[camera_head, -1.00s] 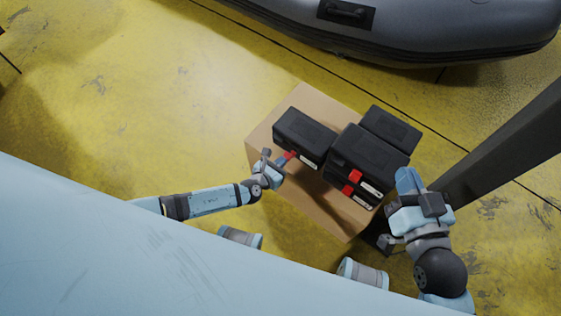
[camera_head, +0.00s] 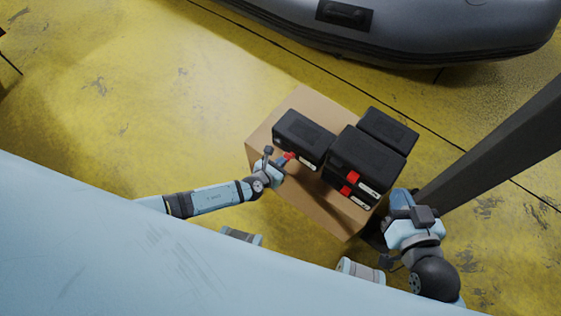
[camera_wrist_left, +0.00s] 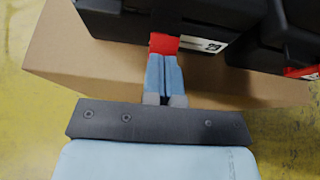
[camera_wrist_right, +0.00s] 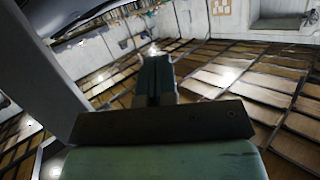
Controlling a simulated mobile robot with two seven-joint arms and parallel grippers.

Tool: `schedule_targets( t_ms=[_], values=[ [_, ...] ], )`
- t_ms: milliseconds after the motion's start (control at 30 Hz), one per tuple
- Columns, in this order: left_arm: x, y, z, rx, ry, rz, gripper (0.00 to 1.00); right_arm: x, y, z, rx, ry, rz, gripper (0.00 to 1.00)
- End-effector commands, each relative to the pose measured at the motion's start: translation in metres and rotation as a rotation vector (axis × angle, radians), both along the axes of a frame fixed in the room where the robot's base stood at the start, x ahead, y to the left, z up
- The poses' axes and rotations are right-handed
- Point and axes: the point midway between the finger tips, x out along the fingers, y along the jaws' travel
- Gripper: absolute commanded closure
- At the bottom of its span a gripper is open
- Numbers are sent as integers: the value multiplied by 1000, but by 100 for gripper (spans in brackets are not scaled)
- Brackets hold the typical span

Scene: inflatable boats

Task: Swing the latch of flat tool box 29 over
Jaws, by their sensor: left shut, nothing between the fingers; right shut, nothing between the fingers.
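A black flat tool box (camera_head: 303,136) with a red latch (camera_head: 289,156) lies at the left of the cardboard box top. Its white label (camera_wrist_left: 212,46) is too small to read surely, so I cannot tell if it is number 29. My left gripper (camera_head: 280,161) is shut and empty, its fingertips at the red latch. In the left wrist view the red latch (camera_wrist_left: 163,43) is right at the tips of the shut left fingers (camera_wrist_left: 165,72); contact looks likely. My right gripper (camera_head: 399,197) is shut and empty, right of the boxes; its shut fingers show in the right wrist view (camera_wrist_right: 154,78).
Two stacked black boxes (camera_head: 366,154) with red latches stand to the right, and another black box (camera_head: 389,130) lies behind them. All rest on a cardboard box (camera_head: 312,205). A dark beam (camera_head: 490,150) stands at the right. A grey inflatable boat (camera_head: 420,40) lies behind.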

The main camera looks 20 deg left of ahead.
Motion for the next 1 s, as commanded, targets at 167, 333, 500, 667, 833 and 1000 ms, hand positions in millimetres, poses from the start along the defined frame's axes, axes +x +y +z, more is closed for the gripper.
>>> schedule_targets(
  t_ms=[167,333,500,667,833,1000],
  values=[
    [1,-1,2,4,11,-1,100,-2,-4,-5,-18,31,-5,100],
    [1,-1,3,8,23,0,100,-1,-9,-5,-30,44,-16,100],
    [2,-1,3,12,35,0,100,-4,-10,-11,-41,75,-20,100],
    [2,-1,4,17,45,0,100,-11,-11,-22,-51,113,-22,100],
    [3,-1,5,19,55,1,100,-14,-13,-25,-64,134,-23,100],
    [3,-1,5,23,65,0,100,-13,-16,-24,-71,134,-26,100]
  ],
)
